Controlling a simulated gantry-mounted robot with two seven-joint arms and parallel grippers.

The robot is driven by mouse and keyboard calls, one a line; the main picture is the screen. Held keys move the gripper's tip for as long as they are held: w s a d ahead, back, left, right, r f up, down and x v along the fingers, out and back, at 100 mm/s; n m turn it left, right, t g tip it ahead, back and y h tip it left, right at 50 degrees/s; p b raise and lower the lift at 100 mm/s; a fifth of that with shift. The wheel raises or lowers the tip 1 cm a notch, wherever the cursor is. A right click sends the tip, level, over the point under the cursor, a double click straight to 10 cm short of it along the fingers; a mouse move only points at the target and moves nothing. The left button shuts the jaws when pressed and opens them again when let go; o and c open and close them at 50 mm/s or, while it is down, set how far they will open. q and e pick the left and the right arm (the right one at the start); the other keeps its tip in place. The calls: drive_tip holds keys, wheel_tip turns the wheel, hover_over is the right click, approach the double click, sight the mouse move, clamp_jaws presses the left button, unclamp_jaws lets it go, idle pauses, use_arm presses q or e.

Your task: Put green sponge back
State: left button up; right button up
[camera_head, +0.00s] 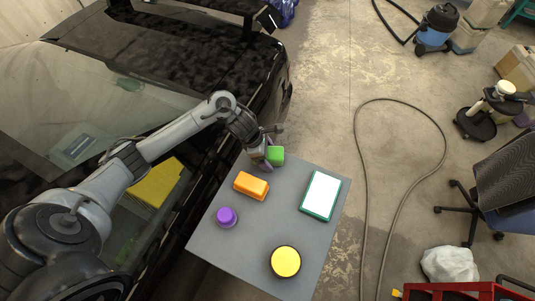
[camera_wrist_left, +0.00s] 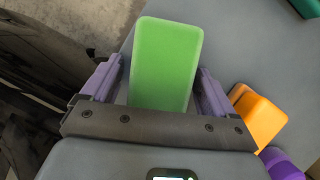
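The green sponge (camera_head: 276,156) is at the far left corner of the grey table, at the fingers of my left gripper (camera_head: 262,158). In the left wrist view the green sponge (camera_wrist_left: 165,65) lies between the two purple fingers of my left gripper (camera_wrist_left: 158,92). A gap shows between the left finger and the sponge; the right finger is very close to its other side. The gripper looks open around the sponge. Whether the sponge rests on the table is hard to tell. My right gripper is not in view.
The grey table (camera_head: 240,248) also holds an orange block (camera_head: 251,186), a purple knobbed item (camera_head: 227,217), a yellow round item (camera_head: 285,261) and a white-topped green tray (camera_head: 321,194). A black car (camera_head: 190,45) stands close on the left. The table's middle is clear.

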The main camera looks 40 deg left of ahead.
use_arm(q)
drive_tip(key=shift+r, duration=0.1)
drive_tip(key=shift+r+p, duration=0.15)
drive_tip(key=shift+p, duration=0.2)
drive_tip(key=shift+a+r, duration=0.15)
drive_tip(key=shift+r, duration=0.1)
drive_tip(key=b+v, duration=0.1)
drive_tip(key=v, duration=0.8)
drive_tip(key=shift+s+a+r, duration=0.1)
drive_tip(key=shift+s+r, duration=0.15)
drive_tip(key=shift+r, duration=0.05)
drive_tip(key=shift+v, duration=0.75)
